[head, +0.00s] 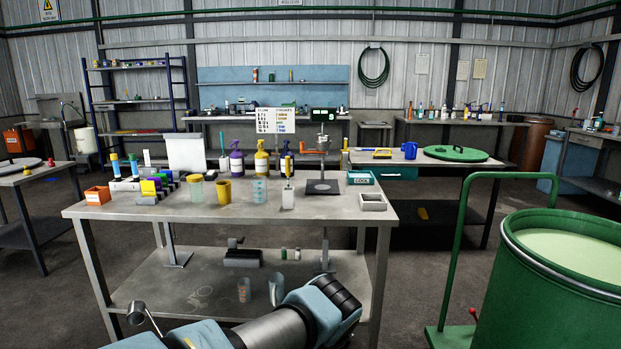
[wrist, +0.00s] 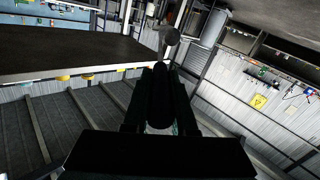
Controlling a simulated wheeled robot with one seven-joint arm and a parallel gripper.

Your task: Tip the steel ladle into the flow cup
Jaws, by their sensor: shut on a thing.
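The steel ladle shows in the head view as a small grey cup with a thin handle (head: 138,312) at the lower left, beyond the front of the bench. In the wrist view its bowl (wrist: 168,35) is ahead of my gripper (wrist: 160,75), which is shut on the handle. The ladle's contents cannot be seen. In the head view the fingers are not clearly visible. What looks like the flow cup (head: 322,142) is a small steel cup on a stand with an orange arm, on the right part of the bench. The ladle is well apart from it.
The steel bench (head: 340,212) carries a yellow cup (head: 223,190), a clear beaker (head: 260,190), a white bottle (head: 288,195), a grey square tray (head: 372,202) and spray bottles. A green drum (head: 565,285) of pale liquid stands right, beside a green trolley handle (head: 463,240).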

